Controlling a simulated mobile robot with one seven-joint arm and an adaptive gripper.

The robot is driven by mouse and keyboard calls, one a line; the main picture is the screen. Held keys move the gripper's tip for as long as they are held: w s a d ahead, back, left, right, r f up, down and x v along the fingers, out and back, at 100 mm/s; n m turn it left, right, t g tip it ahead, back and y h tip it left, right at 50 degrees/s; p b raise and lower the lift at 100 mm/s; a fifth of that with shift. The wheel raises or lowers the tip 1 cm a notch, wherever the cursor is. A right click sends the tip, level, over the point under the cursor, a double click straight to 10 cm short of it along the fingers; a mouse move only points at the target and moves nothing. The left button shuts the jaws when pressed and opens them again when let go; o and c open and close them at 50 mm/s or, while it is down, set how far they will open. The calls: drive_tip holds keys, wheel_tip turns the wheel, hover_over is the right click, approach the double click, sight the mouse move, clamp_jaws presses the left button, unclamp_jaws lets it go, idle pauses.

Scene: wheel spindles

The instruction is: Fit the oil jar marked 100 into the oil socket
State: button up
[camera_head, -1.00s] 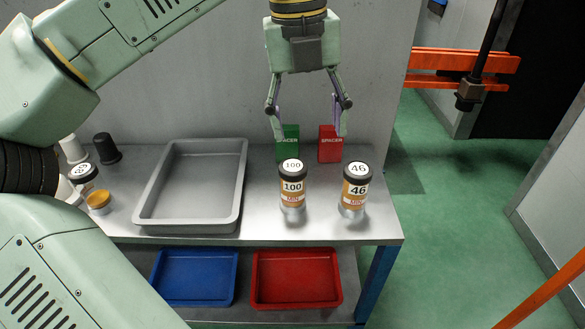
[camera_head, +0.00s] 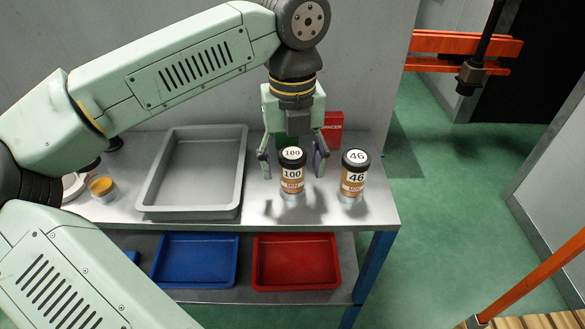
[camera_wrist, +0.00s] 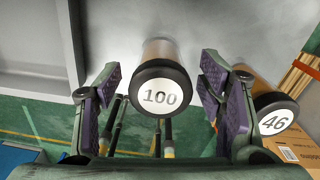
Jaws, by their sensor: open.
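The oil jar marked 100 (camera_head: 292,173) stands upright on the metal table, with a dark lid, an orange-brown label and a silver base. My gripper (camera_head: 292,170) is open, with one finger on each side of this jar and visible space between. In the wrist view the lid of jar 100 (camera_wrist: 160,88) shows between the two open finger pads (camera_wrist: 160,90). The jar marked 46 (camera_head: 354,177) stands upright to the right, outside the fingers. It also shows in the wrist view (camera_wrist: 275,118). I cannot make out the oil socket.
A grey tray (camera_head: 150,205) lies left of the jars. A red spacer box (camera_head: 332,127) stands behind; a green one is mostly hidden by my gripper. An orange-topped jar (camera_head: 102,187) is at the far left. Blue (camera_head: 196,284) and red (camera_head: 296,281) trays sit on the lower shelf.

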drive_tip(key=shift+c, duration=0.5)
drive_tip(key=c, duration=1.2)
